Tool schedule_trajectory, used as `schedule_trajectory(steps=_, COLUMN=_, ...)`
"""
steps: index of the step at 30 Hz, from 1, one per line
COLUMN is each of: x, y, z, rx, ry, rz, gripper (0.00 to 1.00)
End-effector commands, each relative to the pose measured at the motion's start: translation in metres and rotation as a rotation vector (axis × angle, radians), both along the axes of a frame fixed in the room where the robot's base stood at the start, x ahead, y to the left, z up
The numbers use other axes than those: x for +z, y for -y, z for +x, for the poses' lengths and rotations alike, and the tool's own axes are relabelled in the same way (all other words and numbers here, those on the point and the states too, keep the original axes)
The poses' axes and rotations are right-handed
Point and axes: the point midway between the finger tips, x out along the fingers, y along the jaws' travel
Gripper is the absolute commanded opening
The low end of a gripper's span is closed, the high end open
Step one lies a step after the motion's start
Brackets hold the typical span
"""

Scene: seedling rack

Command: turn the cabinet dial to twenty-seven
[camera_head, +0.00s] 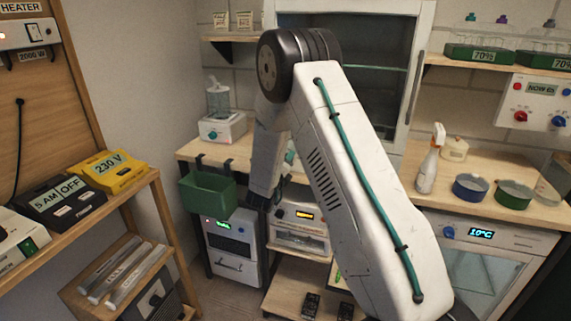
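A white cabinet (520,243) with a glass door stands under the bench at the right. Its blue dial (448,232) is on the front panel, left of a lit display (481,233) that reads 10°C. The dial's pointer is too small to read. My arm crosses the middle of the view and bends down to its end. My gripper (258,203) is small and dark there, in front of the bench edge, well to the left of the dial and apart from it. Its fingers are not clear enough to tell open from shut.
A green bin (208,194) hangs from the bench near my gripper. A spray bottle (430,160), a blue dish (471,188) and a green dish (513,194) stand on the bench above the cabinet. A shelf (95,215) with labelled boxes is at the left.

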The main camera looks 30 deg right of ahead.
Motion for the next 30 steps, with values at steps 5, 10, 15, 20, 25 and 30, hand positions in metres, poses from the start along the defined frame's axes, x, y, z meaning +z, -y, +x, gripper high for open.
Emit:
schedule_trajectory(steps=5, x=0.001, y=-0.002, z=-0.001, rx=0.001, ry=0.000, rz=0.000, gripper=0.55)
schedule_trajectory(steps=10, x=0.001, y=-0.021, z=-0.014, rx=0.004, ry=-0.001, rz=-0.001, gripper=0.55)
schedule_trajectory(steps=15, x=0.000, y=-0.044, z=-0.033, rx=0.002, ry=-0.001, rz=-0.001, gripper=0.55)
schedule_trajectory(steps=20, x=0.000, y=-0.058, z=-0.044, rx=0.000, ry=-0.001, rz=0.001, gripper=0.55)
schedule_trajectory(steps=25, x=0.000, y=-0.062, z=-0.048, rx=0.001, ry=0.000, rz=0.000, gripper=0.55)
schedule_trajectory(steps=30, x=0.000, y=-0.062, z=-0.048, rx=0.000, ry=0.000, rz=0.000, gripper=0.55)
